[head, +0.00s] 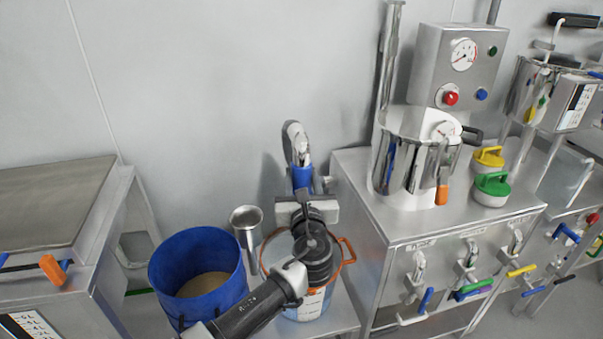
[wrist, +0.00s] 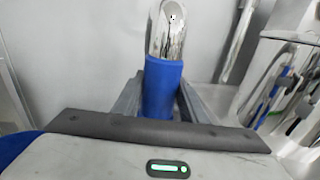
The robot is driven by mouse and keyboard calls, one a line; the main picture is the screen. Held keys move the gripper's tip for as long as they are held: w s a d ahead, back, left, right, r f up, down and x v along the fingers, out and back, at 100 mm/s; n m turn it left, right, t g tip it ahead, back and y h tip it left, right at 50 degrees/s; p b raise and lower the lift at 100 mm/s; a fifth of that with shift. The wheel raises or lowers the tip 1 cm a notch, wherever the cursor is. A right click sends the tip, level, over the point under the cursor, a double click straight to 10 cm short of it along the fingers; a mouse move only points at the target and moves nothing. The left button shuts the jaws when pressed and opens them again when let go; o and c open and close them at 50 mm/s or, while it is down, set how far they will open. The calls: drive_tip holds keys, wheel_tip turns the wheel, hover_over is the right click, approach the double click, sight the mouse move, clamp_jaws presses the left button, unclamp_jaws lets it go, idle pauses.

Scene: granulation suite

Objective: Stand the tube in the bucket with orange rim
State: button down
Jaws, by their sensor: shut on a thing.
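The tube (wrist: 163,90) has a blue sleeve and a shiny, rounded metal upper end. It stands roughly upright in my gripper (head: 304,194), and its metal end (head: 297,142) points up in the head view. My gripper is shut on the blue sleeve, with one finger on each side in the wrist view. The tube's lower end is hidden. The bucket with orange rim (head: 350,249) has a pale body and a label, and stands below my arm. My wrist and forearm cover much of its opening. I cannot tell whether the tube is over the opening or behind it.
A steel cabinet (head: 362,230) with a pot (head: 405,165) and valves stands close on the right. The wall is behind; free air lies above the buckets.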

wheel_tip(320, 180, down, 12)
idle(0.8)
drive_tip(key=shift+r, duration=0.1)
drive_tip(key=c, duration=1)
unclamp_jaws()
drive_tip(key=shift+s, duration=0.1)
